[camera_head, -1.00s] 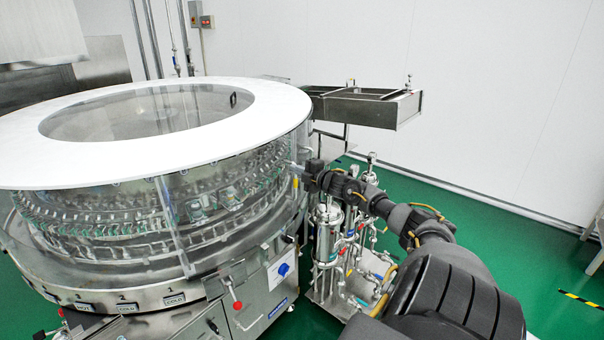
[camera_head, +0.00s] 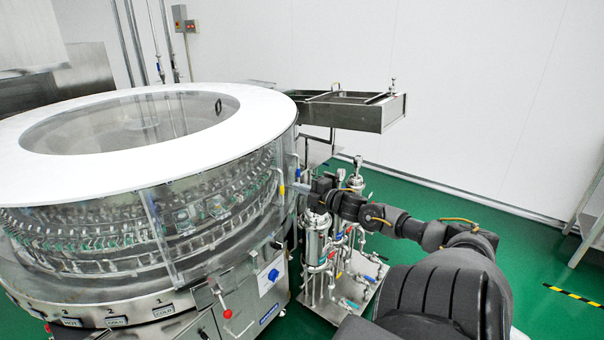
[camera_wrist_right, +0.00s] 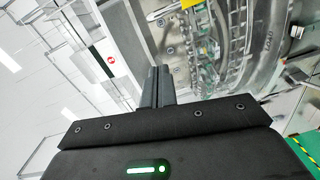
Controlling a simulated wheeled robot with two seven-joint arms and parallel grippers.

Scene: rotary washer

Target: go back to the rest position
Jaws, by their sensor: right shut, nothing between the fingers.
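My right gripper (camera_head: 297,186) is at the end of my dark arm, close to the right side of the round rotary washer (camera_head: 150,165). In the head view it is small, and I cannot tell whether it touches the washer. In the right wrist view its two dark fingers (camera_wrist_right: 156,84) lie together, shut and empty, with the washer's toothed ring (camera_wrist_right: 208,50) beyond them. My left gripper is in neither view.
A steel chute (camera_head: 355,108) sticks out from the washer's right. A stand with filters and pipes (camera_head: 318,245) is just below my right forearm. Green floor (camera_head: 540,270) is open on the right, with a metal frame (camera_head: 588,215) at the edge.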

